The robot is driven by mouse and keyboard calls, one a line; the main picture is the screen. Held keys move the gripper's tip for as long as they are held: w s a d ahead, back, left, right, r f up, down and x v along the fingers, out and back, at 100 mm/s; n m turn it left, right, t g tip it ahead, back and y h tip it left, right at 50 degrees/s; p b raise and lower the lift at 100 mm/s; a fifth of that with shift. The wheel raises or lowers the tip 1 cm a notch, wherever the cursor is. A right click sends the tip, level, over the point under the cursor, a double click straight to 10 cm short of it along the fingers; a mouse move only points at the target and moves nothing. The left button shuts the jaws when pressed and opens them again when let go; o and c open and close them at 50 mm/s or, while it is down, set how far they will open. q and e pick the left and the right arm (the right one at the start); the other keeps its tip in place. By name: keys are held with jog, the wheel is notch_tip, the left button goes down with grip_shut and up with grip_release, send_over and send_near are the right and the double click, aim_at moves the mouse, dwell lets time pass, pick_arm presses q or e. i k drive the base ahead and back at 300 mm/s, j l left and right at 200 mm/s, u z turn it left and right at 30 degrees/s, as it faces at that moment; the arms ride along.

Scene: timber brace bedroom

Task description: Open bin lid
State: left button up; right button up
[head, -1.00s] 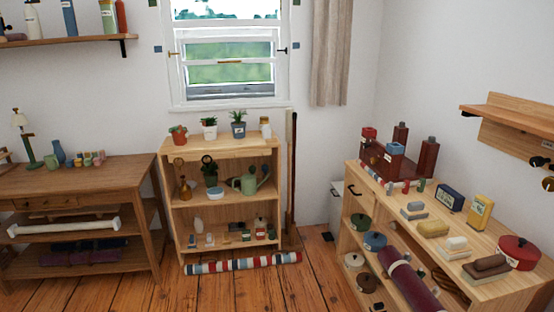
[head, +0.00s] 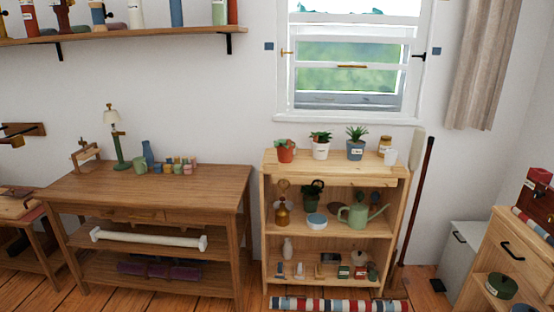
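A grey-white bin (head: 460,260) with a dark handle on its front stands on the floor at the right, between the shelf unit and the wooden cabinet. Its top looks closed. The cabinet at the right edge hides part of its right side. A small dark piece, perhaps a pedal, shows on the floor at its front left. Neither of my grippers is in view.
A wooden shelf unit (head: 275,235) with plants stands under the window. A striped roll (head: 340,304) lies on the floor before it. A broom (head: 414,205) leans beside it. A wooden table (head: 160,190) is at left; a cabinet (head: 510,232) is at right.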

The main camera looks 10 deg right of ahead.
aim_at(473, 233)
jog(key=i+z, duration=0.4)
jog(key=i+j+z, duration=0.2)
jog(key=i+z, duration=0.15)
jog(key=i, duration=0.2)
